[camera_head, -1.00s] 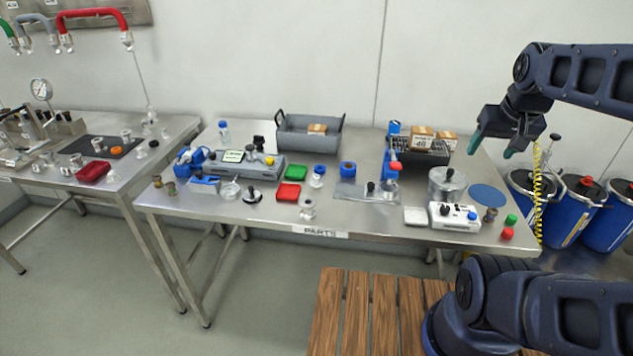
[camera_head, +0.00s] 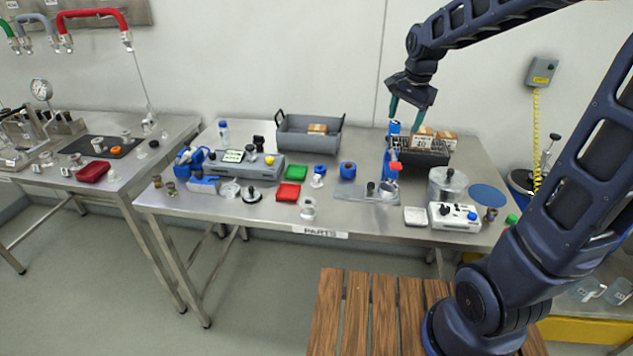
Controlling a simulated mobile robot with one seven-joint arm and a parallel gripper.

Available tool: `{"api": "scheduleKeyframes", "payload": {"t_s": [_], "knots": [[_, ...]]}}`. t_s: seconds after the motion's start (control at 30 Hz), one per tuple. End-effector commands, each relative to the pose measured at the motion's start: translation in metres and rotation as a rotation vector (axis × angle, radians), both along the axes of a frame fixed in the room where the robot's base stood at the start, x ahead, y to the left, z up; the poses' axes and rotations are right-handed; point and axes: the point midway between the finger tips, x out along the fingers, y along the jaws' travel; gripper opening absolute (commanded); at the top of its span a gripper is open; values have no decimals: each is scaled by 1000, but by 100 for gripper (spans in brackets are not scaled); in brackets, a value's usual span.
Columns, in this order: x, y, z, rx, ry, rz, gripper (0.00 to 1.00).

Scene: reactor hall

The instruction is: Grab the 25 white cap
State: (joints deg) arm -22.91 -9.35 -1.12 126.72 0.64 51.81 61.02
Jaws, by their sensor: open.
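My gripper (camera_head: 409,112) is open and empty, pointing down above the back right of the steel parts table (camera_head: 260,222). It appears over the dark rack (camera_head: 432,158), which holds small cardboard boxes. One box (camera_head: 421,142) has a label that seems to read 40. I cannot make out a white cap marked 25. A small pale round piece (camera_head: 307,212) stands near the table's front edge. A grey bin (camera_head: 301,148) at the back holds another cardboard box (camera_head: 317,129) with an unreadable label.
A blue upright device (camera_head: 391,165), a steel pot (camera_head: 446,184) and a white control box (camera_head: 455,217) stand on the right of the table. Red (camera_head: 288,192) and green (camera_head: 296,172) trays lie mid-table. A second bench (camera_head: 50,160) stands at left. My arm covers the right front corner.

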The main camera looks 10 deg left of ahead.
Motion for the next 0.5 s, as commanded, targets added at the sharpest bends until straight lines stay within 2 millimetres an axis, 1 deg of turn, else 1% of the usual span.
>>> {"api": "scheduleKeyframes", "payload": {"t_s": [0.03,0.17,0.2,0.37,0.5], "knots": [[8,16,-7,2,18,-27,65],[26,53,-26,10,59,-124,65],[30,65,-32,11,69,-153,65],[45,115,-60,11,112,-275,65],[53,160,-89,3,144,-381,65]]}}
